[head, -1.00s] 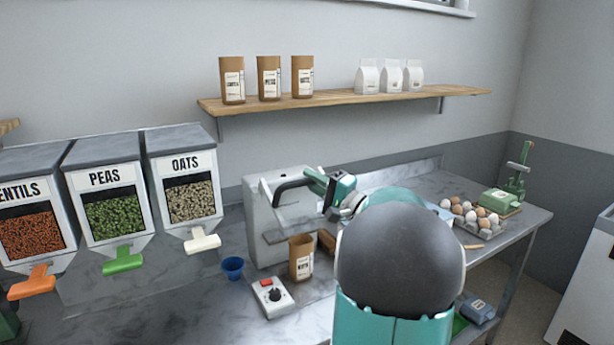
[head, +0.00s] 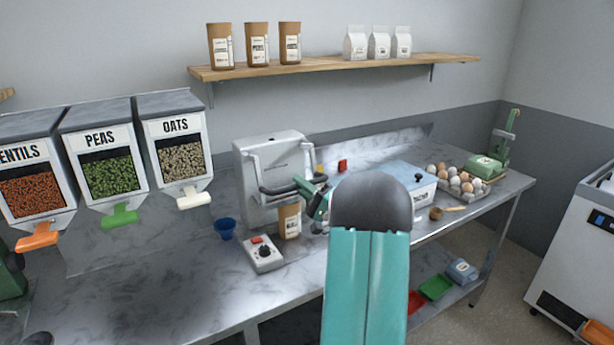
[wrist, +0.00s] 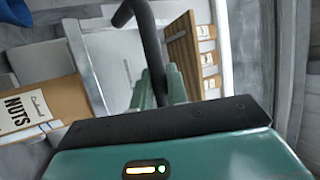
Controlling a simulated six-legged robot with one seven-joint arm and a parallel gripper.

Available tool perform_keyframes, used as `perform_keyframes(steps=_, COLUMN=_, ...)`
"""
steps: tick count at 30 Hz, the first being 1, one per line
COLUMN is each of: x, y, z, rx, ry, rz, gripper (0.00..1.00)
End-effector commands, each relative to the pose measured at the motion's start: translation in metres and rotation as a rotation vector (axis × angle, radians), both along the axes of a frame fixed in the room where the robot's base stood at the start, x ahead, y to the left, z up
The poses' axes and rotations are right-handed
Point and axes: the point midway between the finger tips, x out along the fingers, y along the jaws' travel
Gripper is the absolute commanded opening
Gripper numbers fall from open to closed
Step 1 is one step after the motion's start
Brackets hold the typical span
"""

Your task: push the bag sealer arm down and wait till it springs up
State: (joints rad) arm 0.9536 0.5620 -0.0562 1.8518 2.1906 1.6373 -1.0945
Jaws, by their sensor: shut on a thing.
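The bag sealer (head: 272,152) is a pale grey machine at the back of the steel bench, left of my arm. Its black sealer arm (head: 284,190) is lowered across the front of the body, above a brown paper bag (head: 289,222). The bag also shows in the wrist view, labelled NUTS (wrist: 22,110). My gripper (head: 305,189) is at the right end of the sealer arm. In the wrist view the green fingers (wrist: 160,88) are shut around the black bar (wrist: 148,38). Whether the bag's top is under the bar is unclear.
Food dispensers line the left. A blue-white box (head: 405,178) and an egg tray (head: 458,182) are to the right. The front-left bench is clear.

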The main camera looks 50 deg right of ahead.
Motion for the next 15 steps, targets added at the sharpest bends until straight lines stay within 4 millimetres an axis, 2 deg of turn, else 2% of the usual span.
perform_keyframes(steps=3, x=0.009, y=-0.002, z=-0.016, rx=0.004, ry=0.004, rz=-0.003, gripper=0.00)
perform_keyframes(steps=9, x=0.020, y=-0.004, z=-0.034, rx=-0.003, ry=-0.026, rz=-0.005, gripper=0.00)
perform_keyframes(steps=15, x=0.026, y=-0.006, z=-0.041, rx=-0.029, ry=-0.099, rz=-0.004, gripper=0.00)
